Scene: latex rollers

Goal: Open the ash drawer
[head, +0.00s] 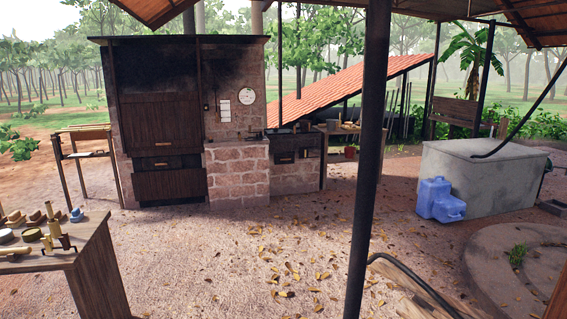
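Two drawer-like fronts are in the head view, and I cannot tell for sure which is the ash drawer. One is a dark, narrow front (180,163) with a pale handle, low on the tall smoke-blackened cabinet (158,95), between its large upper door and a lower dark panel. The other is a small dark front (285,157) with a light handle, set in the low stone stove (296,181) to the right. Both look closed, though they are small and far off. Neither of my grippers is in view.
A dark post (367,150) stands close in front, right of centre. A wooden table (92,262) with bowls and tools is at near left. Open, leaf-strewn ground (235,250) lies before the stove.

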